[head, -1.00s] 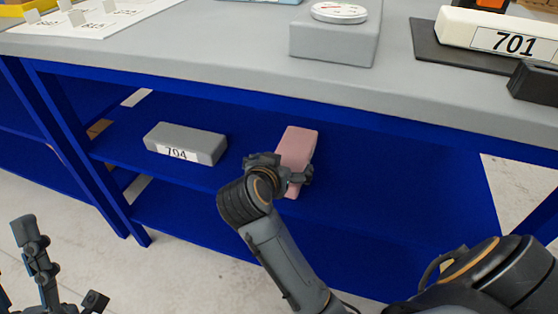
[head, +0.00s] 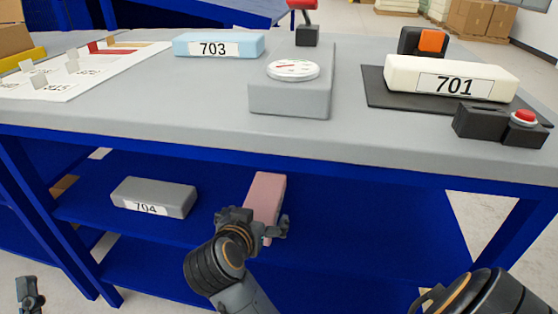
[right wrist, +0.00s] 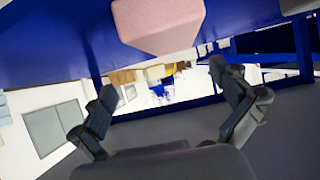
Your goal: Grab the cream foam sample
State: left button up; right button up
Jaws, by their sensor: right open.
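The cream foam sample (head: 430,78), labelled 701, lies on a dark mat (head: 385,98) at the right of the tabletop. My right gripper (head: 254,222) is open and empty, well below and left of it, at the front of the blue shelf. It is at the near end of a pink foam block (head: 266,196). In the right wrist view the open fingers (right wrist: 163,85) are spread wide, and the pink block (right wrist: 158,25) sits at the top edge, not between them. My left gripper (head: 30,295) shows only partly in the bottom left corner.
A grey block (head: 153,198) labelled 704 lies on the shelf. On the table are a blue block (head: 218,45) labelled 703, a grey gauge box (head: 290,97) and a red-button box (head: 500,125). The table's front edge overhangs the shelf.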

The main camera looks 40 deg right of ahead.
aim_at(403, 73)
jog(key=z, duration=1.25)
